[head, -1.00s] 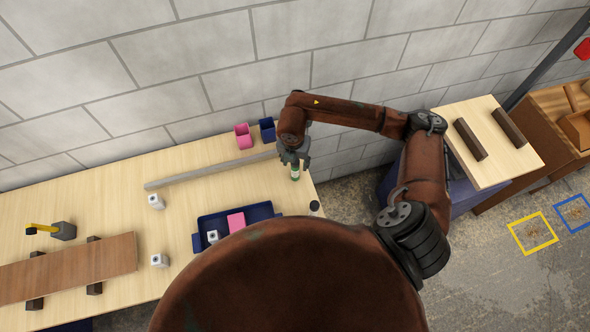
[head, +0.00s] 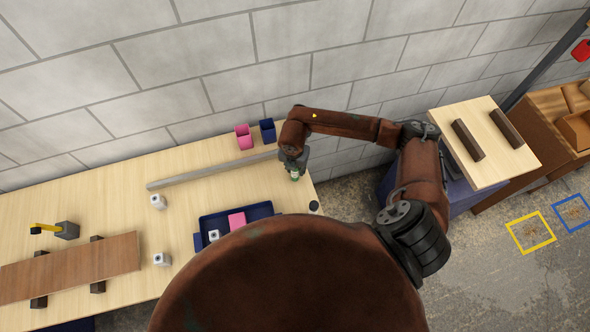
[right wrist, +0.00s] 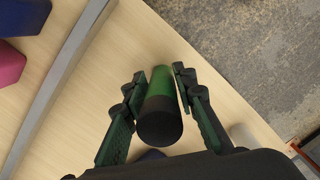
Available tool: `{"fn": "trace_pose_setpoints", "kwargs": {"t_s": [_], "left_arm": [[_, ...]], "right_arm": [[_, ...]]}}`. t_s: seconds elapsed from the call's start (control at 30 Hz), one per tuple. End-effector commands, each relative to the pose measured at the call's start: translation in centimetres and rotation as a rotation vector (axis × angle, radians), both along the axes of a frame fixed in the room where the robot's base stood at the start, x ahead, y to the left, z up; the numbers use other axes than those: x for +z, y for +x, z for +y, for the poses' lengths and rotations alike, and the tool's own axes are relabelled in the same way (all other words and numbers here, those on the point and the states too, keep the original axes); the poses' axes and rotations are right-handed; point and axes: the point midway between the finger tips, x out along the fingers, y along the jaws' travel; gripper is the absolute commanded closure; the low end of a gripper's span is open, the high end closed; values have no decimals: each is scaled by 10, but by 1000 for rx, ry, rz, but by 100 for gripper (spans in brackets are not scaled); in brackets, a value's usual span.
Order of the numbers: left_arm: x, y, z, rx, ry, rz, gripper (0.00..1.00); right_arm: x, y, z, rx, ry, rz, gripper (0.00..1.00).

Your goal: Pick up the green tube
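The green tube (right wrist: 162,86) with a dark cap stands on the light wooden table, near its right end. In the right wrist view it is between the two fingers of my right gripper (right wrist: 160,76), with a narrow gap on each side. In the head view my right gripper (head: 293,164) is right over the tube (head: 294,177) and hides most of it. The gripper is open around the tube. My left gripper is in neither view.
A long grey bar (head: 210,170) lies behind the gripper, with pink (head: 244,137) and blue (head: 267,130) bins beyond it. A blue tray (head: 209,222) holding a pink block (head: 237,220) is in front. A dark-capped object (head: 314,206) stands at the table's right edge.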

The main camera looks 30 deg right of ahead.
Motion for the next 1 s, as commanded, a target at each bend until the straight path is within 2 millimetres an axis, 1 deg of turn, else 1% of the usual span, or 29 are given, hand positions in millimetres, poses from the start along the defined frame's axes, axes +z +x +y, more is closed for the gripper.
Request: {"fn": "trace_pose_setpoints", "kwargs": {"t_s": [0.03, 0.07, 0.33, 0.63, 0.77, 0.87, 0.97, 1.0], "left_arm": [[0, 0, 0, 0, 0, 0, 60], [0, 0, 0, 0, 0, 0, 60], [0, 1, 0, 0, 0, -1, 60], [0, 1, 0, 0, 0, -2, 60], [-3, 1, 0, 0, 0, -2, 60], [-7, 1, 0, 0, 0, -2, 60], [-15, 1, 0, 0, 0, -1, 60], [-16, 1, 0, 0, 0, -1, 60]], "right_arm": [[0, 0, 0, 0, 0, 0, 79], [0, 0, 0, 0, 0, 0, 81], [0, 0, 0, 0, 0, 0, 100], [1, 0, 0, 0, 1, -1, 100], [6, 1, 0, 0, 1, -3, 100], [14, 1, 0, 0, 0, -3, 100], [29, 2, 0, 1, -1, -5, 100], [36, 0, 6, 6, 3, -5, 100]]}}
